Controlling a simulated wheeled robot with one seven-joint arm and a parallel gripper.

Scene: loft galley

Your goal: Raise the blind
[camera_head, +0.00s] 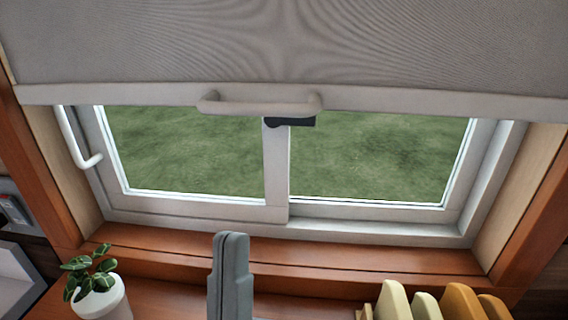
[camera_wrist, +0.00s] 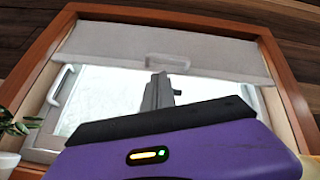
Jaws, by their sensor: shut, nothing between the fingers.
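The grey fabric blind (camera_head: 290,40) hangs over the upper part of the window, and its lower part is uncovered. Its pale bottom bar (camera_head: 120,94) carries a bar-shaped pull handle (camera_head: 260,107) near the middle. In the wrist view the blind (camera_wrist: 120,45) and its handle (camera_wrist: 167,63) show above my fingers. My gripper (camera_head: 232,242) is shut and empty, pointing up, and appears below the handle in the head view, apart from it. In the wrist view the closed fingers (camera_wrist: 159,88) stand in front of the window, with their tips just below the handle.
The sliding window (camera_head: 277,165) has a dark latch (camera_head: 292,122) behind the handle. A white crank handle (camera_head: 78,145) hangs at left. A potted plant (camera_head: 98,290) stands at lower left. Several yellow and tan upright items (camera_head: 425,305) stand at lower right. The wooden sill (camera_head: 400,262) looks clear.

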